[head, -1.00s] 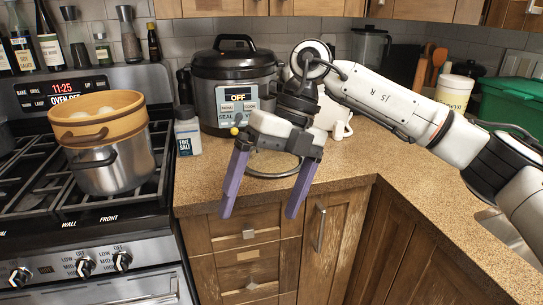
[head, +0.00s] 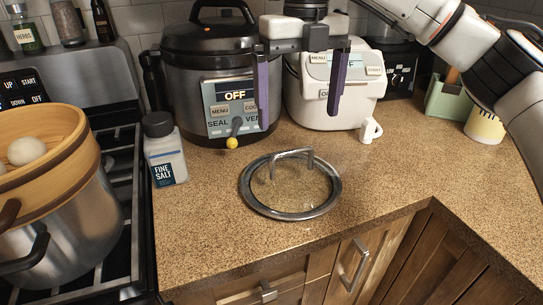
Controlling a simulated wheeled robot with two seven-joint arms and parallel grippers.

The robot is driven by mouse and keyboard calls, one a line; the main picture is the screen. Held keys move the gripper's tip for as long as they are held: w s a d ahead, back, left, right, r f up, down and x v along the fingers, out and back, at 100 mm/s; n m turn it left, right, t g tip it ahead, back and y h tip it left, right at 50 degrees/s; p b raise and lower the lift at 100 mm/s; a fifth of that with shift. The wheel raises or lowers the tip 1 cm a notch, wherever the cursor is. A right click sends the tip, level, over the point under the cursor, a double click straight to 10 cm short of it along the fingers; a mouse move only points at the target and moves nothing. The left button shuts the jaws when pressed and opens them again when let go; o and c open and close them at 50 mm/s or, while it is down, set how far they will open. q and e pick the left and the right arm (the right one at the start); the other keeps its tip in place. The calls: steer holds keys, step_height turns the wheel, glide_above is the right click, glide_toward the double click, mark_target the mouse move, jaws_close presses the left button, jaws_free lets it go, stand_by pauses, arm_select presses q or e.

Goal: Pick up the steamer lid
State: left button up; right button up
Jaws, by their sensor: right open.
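The steamer lid (head: 328,199) is a round glass lid with a metal rim and an upright arched metal handle (head: 291,158). It lies flat on the speckled counter in the head view. My right gripper (head: 300,112) is open and empty, with its two purple fingers pointing down. In the picture it shows above the lid, in front of the pressure cooker and the white cooker, and apart from the lid. The steamer (head: 45,152) with pale round buns stands on a steel pot on the stove at the left. My left gripper is not in view.
A fine salt jar (head: 165,150) stands left of the lid. The dark pressure cooker (head: 205,60) and a white cooker (head: 350,105) stand behind it. The counter (head: 395,175) right of the lid is clear.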

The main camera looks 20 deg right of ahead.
mark_target(293, 152)
steer(key=shift+w, duration=0.3)
steer(key=shift+s+f, duration=0.1)
steer(key=shift+f, duration=0.2)
steer(key=f, duration=0.3)
steer(key=shift+s+f, duration=0.25)
steer(key=shift+f, duration=0.05)
steer(key=f, duration=0.5)
steer(key=shift+w+a+f, duration=0.1)
steer(key=shift+a, duration=0.25)
steer(key=shift+f, duration=0.25)
steer(key=c, duration=1.1)
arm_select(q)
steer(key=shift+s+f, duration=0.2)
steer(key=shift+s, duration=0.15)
arm_select(e)
steer(key=shift+c, duration=0.2)
